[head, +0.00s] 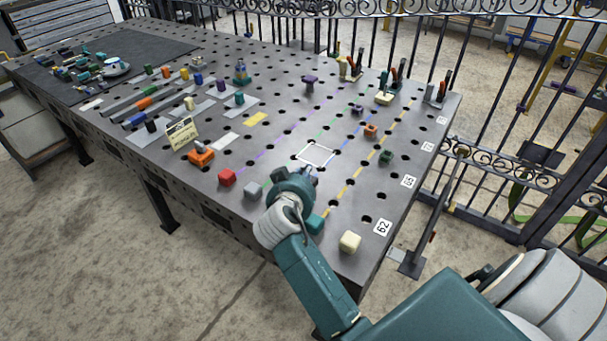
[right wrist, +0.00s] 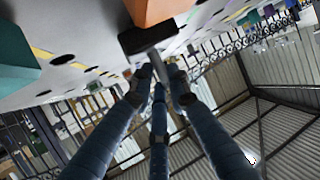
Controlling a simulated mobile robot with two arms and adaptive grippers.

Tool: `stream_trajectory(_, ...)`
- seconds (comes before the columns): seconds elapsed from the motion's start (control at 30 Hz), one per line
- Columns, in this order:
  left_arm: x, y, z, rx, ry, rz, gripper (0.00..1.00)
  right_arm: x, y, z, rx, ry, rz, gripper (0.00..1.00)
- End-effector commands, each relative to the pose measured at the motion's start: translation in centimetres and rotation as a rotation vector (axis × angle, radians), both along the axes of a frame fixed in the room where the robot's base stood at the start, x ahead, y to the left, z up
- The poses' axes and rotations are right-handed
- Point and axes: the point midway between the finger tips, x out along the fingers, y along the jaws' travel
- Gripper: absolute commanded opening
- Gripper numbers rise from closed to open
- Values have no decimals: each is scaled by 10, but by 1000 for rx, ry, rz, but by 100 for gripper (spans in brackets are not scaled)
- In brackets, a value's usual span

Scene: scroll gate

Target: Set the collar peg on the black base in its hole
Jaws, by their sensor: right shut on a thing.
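In the right wrist view my right gripper (right wrist: 159,74) is shut on the grey stem of a T-shaped piece, whose wide black part (right wrist: 148,38) lies beyond the fingertips. I take this piece to be the collar peg on the black base. The black part is just below an orange block (right wrist: 155,10) in the picture; I cannot tell if they touch. In the head view the gripper (head: 309,178) is over the table's near right part, and my wrist hides most of it and the held piece. I cannot tell which hole is the peg's own. My left gripper is not in view.
The dark table (head: 290,125) has many holes. A red block (head: 227,177), a grey block (head: 252,191), a teal block (head: 315,224) and a cream block (head: 349,241) stand around my wrist. A white square outline (head: 315,154) lies beyond it. Railings (head: 500,130) stand behind.

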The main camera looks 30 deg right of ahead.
Motion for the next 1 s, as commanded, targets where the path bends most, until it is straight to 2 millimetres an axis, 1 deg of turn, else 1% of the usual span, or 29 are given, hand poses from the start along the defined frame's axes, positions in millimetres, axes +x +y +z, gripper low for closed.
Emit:
stream_trajectory(0.47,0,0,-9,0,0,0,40,1,0,-8,-2,-4,1,0)
stream_trajectory(0.5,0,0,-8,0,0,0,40,1,0,-7,-3,-4,1,24)
stream_trajectory(0.57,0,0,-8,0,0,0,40,1,0,-7,-2,-4,1,36)
stream_trajectory(0.6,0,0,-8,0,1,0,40,1,0,-7,-2,-4,1,38)
stream_trajectory(0.87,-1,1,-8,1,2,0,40,-1,0,-11,2,4,-1,38)
stream_trajectory(0.93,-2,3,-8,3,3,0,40,0,0,-8,2,2,-1,38)
stream_trajectory(1.0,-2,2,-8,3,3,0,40,0,0,-2,3,-1,-1,38)
